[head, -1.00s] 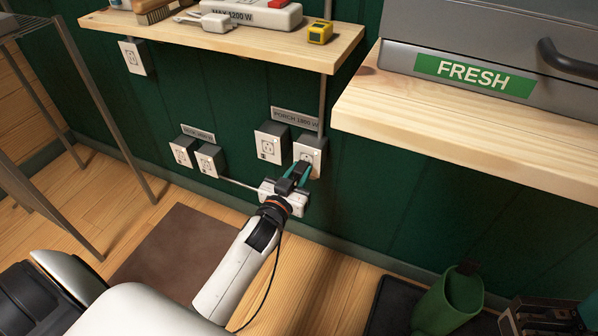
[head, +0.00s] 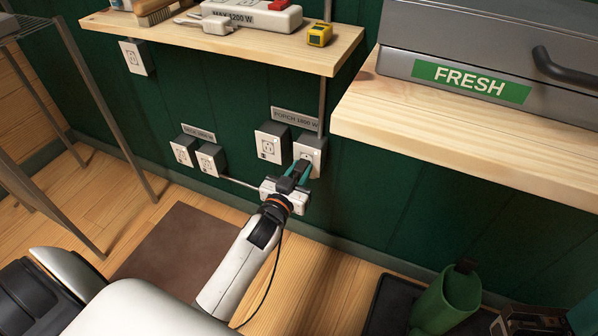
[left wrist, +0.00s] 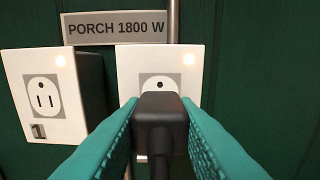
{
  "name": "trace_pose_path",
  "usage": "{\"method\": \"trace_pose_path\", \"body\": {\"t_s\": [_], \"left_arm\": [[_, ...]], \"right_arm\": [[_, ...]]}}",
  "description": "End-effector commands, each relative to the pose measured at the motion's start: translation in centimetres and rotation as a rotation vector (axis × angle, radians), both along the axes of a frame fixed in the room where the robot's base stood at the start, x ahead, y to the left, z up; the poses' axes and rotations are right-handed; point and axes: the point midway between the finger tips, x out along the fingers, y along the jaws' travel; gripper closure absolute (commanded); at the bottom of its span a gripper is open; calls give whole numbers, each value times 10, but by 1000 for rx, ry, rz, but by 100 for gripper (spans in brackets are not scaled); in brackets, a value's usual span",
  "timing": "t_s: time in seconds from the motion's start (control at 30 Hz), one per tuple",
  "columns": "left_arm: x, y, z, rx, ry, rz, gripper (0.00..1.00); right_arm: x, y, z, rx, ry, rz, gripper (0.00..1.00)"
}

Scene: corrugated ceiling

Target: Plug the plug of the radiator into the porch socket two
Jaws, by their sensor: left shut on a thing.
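My left gripper (head: 297,174) is shut on a black plug (left wrist: 160,122), held between its teal fingers. The plug is in front of the right-hand socket (left wrist: 186,62) under the "PORCH 1800 W" sign (left wrist: 117,27), covering the lower part of its face. A round hole of that socket shows above the plug. I cannot tell whether the plug touches the socket or has entered it. The left-hand porch socket (left wrist: 43,96) is empty; both boxes also show in the head view, the left one clearly (head: 270,142). The radiator is not in view. My right gripper is not identifiable.
Two more sockets (head: 195,157) are left on the green wall, and one (head: 133,58) is higher up. A wooden shelf (head: 290,55) and a wooden counter (head: 450,140) jut out above. A green watering can (head: 448,300) stands on a dark tray at lower right.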

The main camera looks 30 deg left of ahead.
Motion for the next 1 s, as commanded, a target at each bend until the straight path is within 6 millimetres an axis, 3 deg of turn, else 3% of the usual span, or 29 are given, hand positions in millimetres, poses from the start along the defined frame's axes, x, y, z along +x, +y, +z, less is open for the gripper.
{"method": "trace_pose_path", "body": {"t_s": [0.23,0.27,0.4,0.77,0.9,1.0], "left_arm": [[4,0,0,0,-1,-1,100],[4,0,0,0,-1,-1,70],[4,0,0,0,-1,-1,48],[-2,0,0,-1,2,0,48],[-22,-2,1,-3,4,0,48],[-44,-3,2,-3,5,0,48]], "right_arm": [[0,0,1,0,-4,0,100],[0,0,1,0,-4,0,100],[0,0,1,0,-4,0,100],[-1,0,5,2,-8,0,100],[-4,-1,12,6,-16,1,100],[-5,-1,5,7,34,0,100]]}}
